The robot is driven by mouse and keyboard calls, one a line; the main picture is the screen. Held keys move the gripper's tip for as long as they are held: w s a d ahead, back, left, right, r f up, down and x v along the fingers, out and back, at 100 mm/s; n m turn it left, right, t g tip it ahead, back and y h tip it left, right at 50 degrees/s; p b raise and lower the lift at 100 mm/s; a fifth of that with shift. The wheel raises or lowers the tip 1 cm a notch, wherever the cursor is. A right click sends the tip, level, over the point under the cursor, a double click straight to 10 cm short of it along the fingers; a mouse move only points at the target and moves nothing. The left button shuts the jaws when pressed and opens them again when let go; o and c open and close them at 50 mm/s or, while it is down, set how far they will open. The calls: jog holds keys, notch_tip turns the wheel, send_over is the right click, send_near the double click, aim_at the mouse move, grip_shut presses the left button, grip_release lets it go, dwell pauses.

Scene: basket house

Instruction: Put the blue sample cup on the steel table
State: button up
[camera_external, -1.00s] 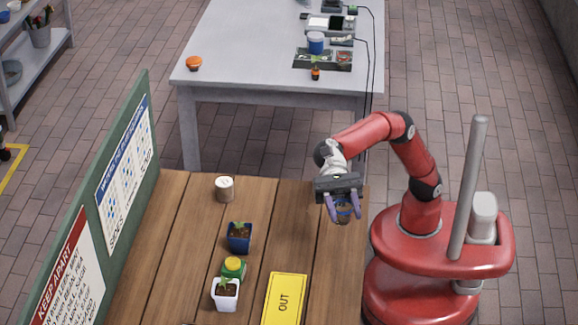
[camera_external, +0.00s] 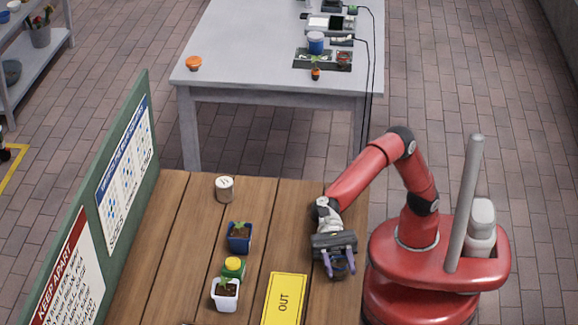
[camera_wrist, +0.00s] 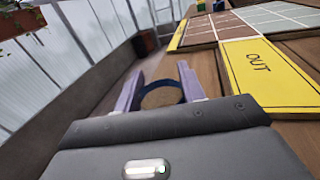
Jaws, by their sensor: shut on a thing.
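My gripper (camera_external: 340,272) is shut on a small cup with a dark blue rim, which I take as the blue sample cup (camera_external: 341,262). It is over the right part of the wooden table, right of the yellow OUT sign; whether the cup touches the wood cannot be told. In the wrist view the blue rim (camera_wrist: 162,86) shows between the two purple fingers (camera_wrist: 160,92), with brown inside it. A grey table, likely the steel table (camera_external: 235,70), stands at the back, well away from my gripper.
The grey table's left front is clear beside an orange item (camera_external: 193,63).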

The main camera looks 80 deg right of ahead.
aim_at(336, 257)
jog(key=shift+f, duration=0.2)
jog(key=shift+f, duration=0.15)
jog(key=o, duration=1)
jog(key=shift+o, duration=0.2)
jog(key=shift+b, duration=0.35)
jog(key=v, duration=0.7)
jog(key=shift+w+d, duration=0.15)
jog(key=shift+d, duration=0.05)
jog(key=shift+o, duration=0.6)
notch_tip(336, 257, up, 8)
jog(key=p, duration=0.1)
jog(key=shift+p, duration=0.4)
